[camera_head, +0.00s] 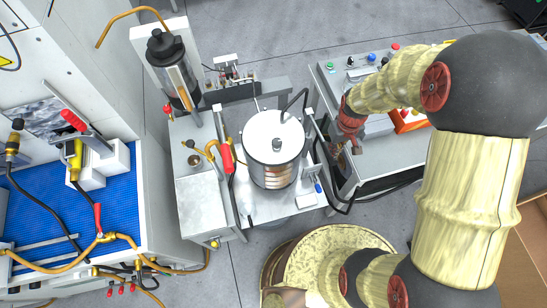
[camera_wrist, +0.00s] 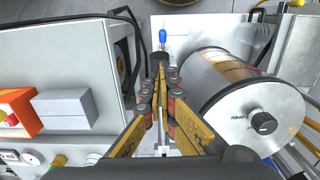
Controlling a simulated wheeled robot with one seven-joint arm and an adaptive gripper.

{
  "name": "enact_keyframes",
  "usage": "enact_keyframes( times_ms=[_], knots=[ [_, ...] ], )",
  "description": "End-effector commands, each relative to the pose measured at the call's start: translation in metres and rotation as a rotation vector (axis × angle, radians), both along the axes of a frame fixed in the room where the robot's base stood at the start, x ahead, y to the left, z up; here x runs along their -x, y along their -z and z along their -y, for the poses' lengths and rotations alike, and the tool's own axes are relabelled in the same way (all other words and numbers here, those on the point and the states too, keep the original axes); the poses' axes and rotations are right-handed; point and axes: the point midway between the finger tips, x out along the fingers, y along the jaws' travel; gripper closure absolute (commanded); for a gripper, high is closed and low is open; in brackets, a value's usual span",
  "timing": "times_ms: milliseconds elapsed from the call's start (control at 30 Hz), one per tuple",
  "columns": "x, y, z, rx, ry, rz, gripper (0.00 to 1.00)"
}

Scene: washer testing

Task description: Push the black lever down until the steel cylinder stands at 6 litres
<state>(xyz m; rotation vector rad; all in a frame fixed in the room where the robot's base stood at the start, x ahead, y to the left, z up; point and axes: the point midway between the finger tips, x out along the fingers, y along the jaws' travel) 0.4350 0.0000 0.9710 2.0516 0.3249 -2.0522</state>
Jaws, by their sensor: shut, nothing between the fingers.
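A round steel cylinder (camera_head: 273,165) with a pale lid and black knob stands upright on the grey bench unit. It also shows in the wrist view (camera_wrist: 225,75), at the right of my gripper. My gripper (camera_head: 346,147) is just right of the cylinder, apart from it. In the wrist view its fingers (camera_wrist: 160,68) are together and hold nothing. A dark block (camera_wrist: 158,59) shows at the fingertips; I cannot tell whether it is the black lever's end. A blue-handled part (camera_wrist: 162,38) is just beyond. I cannot read a litre mark.
A black bent pipe (camera_head: 297,98) rises behind the cylinder. A red-handled valve (camera_head: 227,158) is at its left. A grey control unit (camera_head: 385,150) with coloured buttons stands close on the right, with black cables between. A blue mat (camera_head: 45,210) lies at far left.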

Motion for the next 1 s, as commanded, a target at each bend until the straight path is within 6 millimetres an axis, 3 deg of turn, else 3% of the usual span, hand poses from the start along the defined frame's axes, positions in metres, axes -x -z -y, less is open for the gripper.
enact_keyframes(
  times_ms=[333, 1000],
  knots=[
    [0.0, 0.004, 0.0, 0.0, 0.0, -0.001, 1.0],
    [0.0, 0.065, 0.0, 0.0, 0.0, 0.0, 1.0]
  ],
)
